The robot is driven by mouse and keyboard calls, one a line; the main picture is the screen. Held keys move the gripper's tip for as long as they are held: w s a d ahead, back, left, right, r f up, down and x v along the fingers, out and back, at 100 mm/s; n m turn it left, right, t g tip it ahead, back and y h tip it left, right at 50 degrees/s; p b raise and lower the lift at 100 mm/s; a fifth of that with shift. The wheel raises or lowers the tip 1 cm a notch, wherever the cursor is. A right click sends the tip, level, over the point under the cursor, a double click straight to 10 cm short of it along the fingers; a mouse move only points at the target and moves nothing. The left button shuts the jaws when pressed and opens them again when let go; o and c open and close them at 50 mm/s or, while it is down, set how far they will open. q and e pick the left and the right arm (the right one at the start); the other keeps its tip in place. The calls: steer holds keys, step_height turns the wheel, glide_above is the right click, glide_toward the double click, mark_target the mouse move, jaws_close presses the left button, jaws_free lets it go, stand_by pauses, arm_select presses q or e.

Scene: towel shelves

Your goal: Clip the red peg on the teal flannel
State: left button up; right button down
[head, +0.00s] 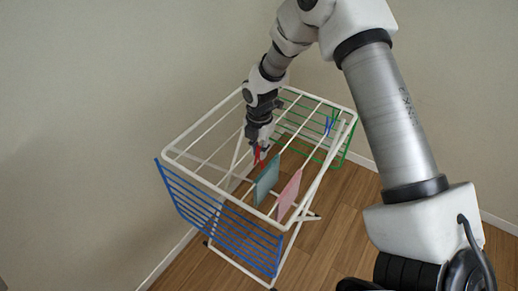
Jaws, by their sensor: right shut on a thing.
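My right gripper (258,146) reaches down from above over the drying rack and is shut on the red peg (257,157). The peg points downward, just above and to the left of the teal flannel (266,180). The flannel hangs over a white bar of the rack (187,141). I cannot tell whether the peg touches the flannel or the bar. My left gripper is not in view.
A pink cloth (289,194) hangs to the right of the teal flannel. A blue peg (328,124) sits at the back right. The rack has a blue side wing (217,216) and a green one (343,150). Walls stand behind and to the left.

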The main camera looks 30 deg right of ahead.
steer(key=shift+a+f+b, duration=0.25)
steer(key=shift+f+b, duration=0.1)
steer(key=shift+f, duration=0.3)
steer(key=shift+s+d+f+b, duration=0.1)
steer(key=shift+f+b, duration=0.35)
steer(key=shift+f, duration=0.15)
steer(key=shift+s+d+f+b, duration=0.1)
steer(key=shift+f+b, duration=0.35)
steer(key=shift+f, duration=0.1)
steer(key=shift+d+f, duration=0.1)
steer(key=shift+f, duration=0.15)
steer(key=shift+w+f, duration=0.15)
steer(key=shift+f, duration=0.15)
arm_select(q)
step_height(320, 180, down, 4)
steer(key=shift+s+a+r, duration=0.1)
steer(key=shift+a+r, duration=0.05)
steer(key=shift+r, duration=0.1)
arm_select(e)
steer(key=shift+a, duration=0.2)
steer(key=shift+d, duration=0.1)
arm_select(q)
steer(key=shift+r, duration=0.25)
